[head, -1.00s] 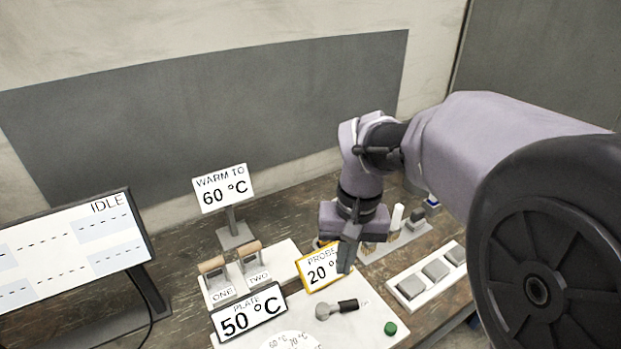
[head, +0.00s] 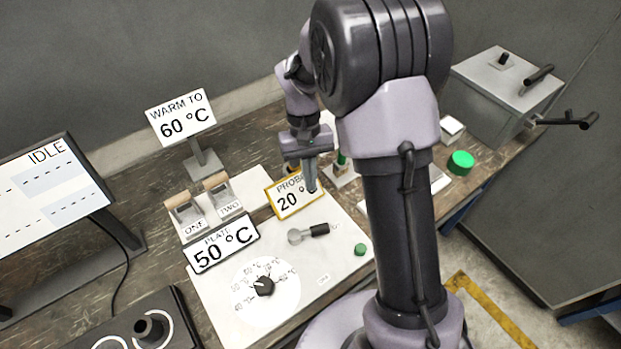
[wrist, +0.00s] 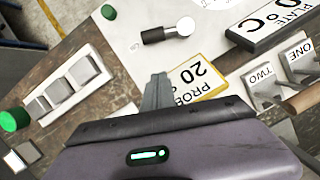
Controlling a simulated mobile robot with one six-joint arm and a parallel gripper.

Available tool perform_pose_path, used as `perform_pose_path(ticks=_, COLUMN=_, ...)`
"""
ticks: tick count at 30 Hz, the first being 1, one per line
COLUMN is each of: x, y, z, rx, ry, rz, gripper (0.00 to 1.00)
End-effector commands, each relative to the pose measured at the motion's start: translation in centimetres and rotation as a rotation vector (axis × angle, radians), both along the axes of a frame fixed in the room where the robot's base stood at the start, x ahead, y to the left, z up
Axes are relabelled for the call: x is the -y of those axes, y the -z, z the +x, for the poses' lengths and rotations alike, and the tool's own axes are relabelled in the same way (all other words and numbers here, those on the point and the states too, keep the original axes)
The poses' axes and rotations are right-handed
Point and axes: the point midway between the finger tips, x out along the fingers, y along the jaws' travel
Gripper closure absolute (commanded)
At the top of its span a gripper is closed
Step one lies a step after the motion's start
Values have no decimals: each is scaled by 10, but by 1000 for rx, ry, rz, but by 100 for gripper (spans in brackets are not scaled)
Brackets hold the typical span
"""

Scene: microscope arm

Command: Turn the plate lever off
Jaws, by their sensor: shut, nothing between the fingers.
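The plate lever (head: 309,233) has a black grip and a round grey hub and lies on the white panel (head: 215,300), its grip pointing right in the head view. It also shows in the wrist view (wrist: 166,33), apart from my fingers. My gripper (head: 311,188) is shut and empty, pointing down in front of the probe sign (head: 290,199), behind the lever in the head view. Its fingertips also show in the wrist view (wrist: 157,78). The plate sign (head: 222,244) reads 50 °C. A black dial (head: 264,287) sits on the panel.
Levers ONE (head: 187,217) and TWO (head: 222,193) stand left of my gripper. The WARM TO 60 °C sign (head: 181,117) stands behind. A green button (head: 360,249) sits right of the lever. The monitor (head: 50,205) reads IDLE. A grey box (head: 505,95) stands far right.

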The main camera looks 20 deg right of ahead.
Motion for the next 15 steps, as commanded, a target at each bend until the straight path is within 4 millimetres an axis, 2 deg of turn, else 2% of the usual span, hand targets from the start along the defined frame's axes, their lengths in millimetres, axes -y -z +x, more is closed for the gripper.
perform_pose_path(ticks=1, x=0, y=14, z=-4, rx=-2, ry=0, rz=0, gripper=100)
perform_pose_path(ticks=7, x=0, y=55, z=-16, rx=-2, ry=-1, rz=-1, gripper=100)
perform_pose_path(ticks=12, x=-2, y=57, z=-43, rx=0, ry=0, rz=0, gripper=100)
perform_pose_path(ticks=15, x=-2, y=58, z=-51, rx=1, ry=0, rz=0, gripper=100)
